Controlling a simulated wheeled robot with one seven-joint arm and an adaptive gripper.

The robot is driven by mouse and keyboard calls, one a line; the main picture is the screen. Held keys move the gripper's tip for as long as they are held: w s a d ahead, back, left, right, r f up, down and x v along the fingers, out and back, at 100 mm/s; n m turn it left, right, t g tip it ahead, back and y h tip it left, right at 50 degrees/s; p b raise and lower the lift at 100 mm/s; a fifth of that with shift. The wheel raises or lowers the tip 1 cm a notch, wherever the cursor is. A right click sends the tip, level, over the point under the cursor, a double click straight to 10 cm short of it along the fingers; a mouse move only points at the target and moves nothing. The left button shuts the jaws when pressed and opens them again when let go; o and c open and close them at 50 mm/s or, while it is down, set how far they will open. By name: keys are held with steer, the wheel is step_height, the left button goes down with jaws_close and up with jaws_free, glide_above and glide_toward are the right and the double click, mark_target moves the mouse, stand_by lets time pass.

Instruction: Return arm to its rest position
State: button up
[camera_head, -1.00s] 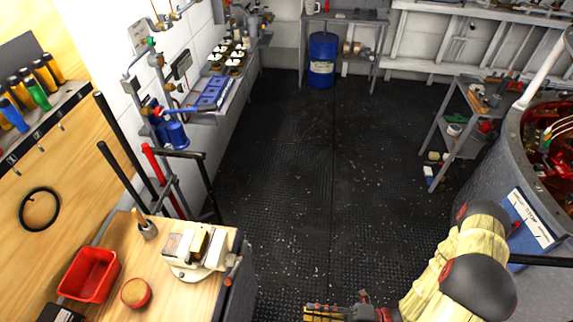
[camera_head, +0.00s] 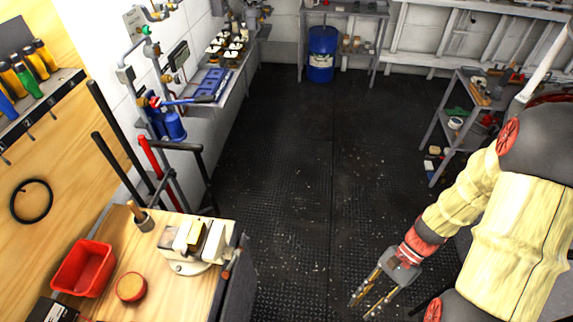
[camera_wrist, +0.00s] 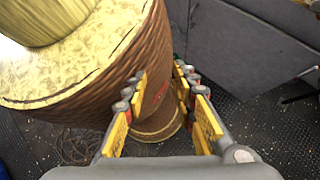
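My gripper (camera_head: 368,303) shows at the lower right of the head view, at the end of my cream-covered arm. It hangs over the black deck with its fingers apart and nothing between them. In the wrist view my gripper (camera_wrist: 165,115) shows two yellow finger pads spread apart, and no object is held between them. Behind the fingers there is a large brown and cream rounded part, which looks like part of my own body.
A wooden bench (camera_head: 190,299) with a vise (camera_head: 196,243), a red bin (camera_head: 84,268) and a round red-rimmed pot (camera_head: 132,287) stands at the lower left. A blue drum (camera_head: 321,55) stands at the back. A metal shelf (camera_head: 455,140) stands at the right. The middle deck (camera_head: 310,170) is clear.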

steer(key=w+d+r+n+t+h+b, duration=0.1)
steer(key=w+r+n+t+h+b, duration=0.15)
steer(key=r, duration=0.25)
steer(key=w+r+n+t+h+b, duration=0.1)
steer(key=w+r+n+t+h, duration=0.15)
steer(key=r+n, duration=0.2)
steer(key=w+d+r+n+t+h+b, duration=0.1)
steer(key=w+r+n+t+h, duration=0.15)
steer(key=r, duration=0.35)
steer(key=s+a+r+n+t+b, duration=0.1)
steer(key=a+r+n+t+b, duration=0.1)
steer(key=a+r+t, duration=0.2)
step_height(320, 180, up, 3)
steer(key=shift+s+r, duration=0.1)
steer(key=shift+s, duration=0.2)
steer(key=shift+a+y, duration=0.1)
steer(key=shift+y, duration=0.15)
